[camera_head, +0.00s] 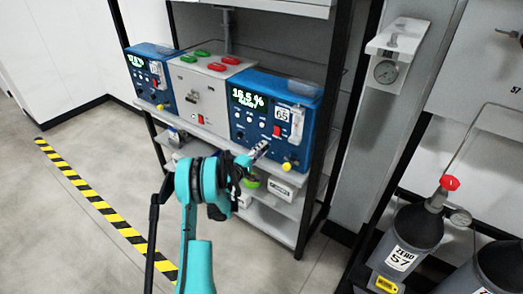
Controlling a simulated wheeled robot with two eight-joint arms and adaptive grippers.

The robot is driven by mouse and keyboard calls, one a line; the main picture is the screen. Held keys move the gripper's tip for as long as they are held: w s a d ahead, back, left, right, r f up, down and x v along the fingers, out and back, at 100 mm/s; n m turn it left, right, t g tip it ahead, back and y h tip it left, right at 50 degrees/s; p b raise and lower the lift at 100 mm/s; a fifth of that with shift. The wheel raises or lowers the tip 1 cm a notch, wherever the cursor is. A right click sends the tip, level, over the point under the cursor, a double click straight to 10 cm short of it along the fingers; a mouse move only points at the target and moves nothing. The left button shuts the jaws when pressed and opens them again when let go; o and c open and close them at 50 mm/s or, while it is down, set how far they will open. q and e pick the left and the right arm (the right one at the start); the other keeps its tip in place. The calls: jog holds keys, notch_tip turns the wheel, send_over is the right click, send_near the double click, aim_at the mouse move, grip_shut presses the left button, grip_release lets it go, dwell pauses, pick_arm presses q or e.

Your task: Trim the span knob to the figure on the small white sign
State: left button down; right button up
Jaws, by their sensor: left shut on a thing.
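The right blue analyser (248,124) stands on the shelf, with a green display (248,98) reading about 18.5 %; its digits are small and a second line is hard to read. A small white sign (282,114) on its front appears to read 65. My left gripper (261,149) is at the lower front of this analyser, shut on what appears to be the span knob, which the fingers hide. A yellow knob (287,166) is to the right of the gripper, apart from it. My right gripper is not in view.
A second blue analyser (147,75) and a grey panel (205,107) with red and green buttons stand to the left. Black rack posts (330,120) flank the shelf. Gas cylinders (413,240) stand at the lower right. The floor at left is open beyond a striped line (85,190).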

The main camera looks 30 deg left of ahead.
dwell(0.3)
pick_arm(q)
jog(key=c, duration=1.2)
grip_release()
jog(key=s+a, duration=0.1)
jog(key=s, duration=1.1)
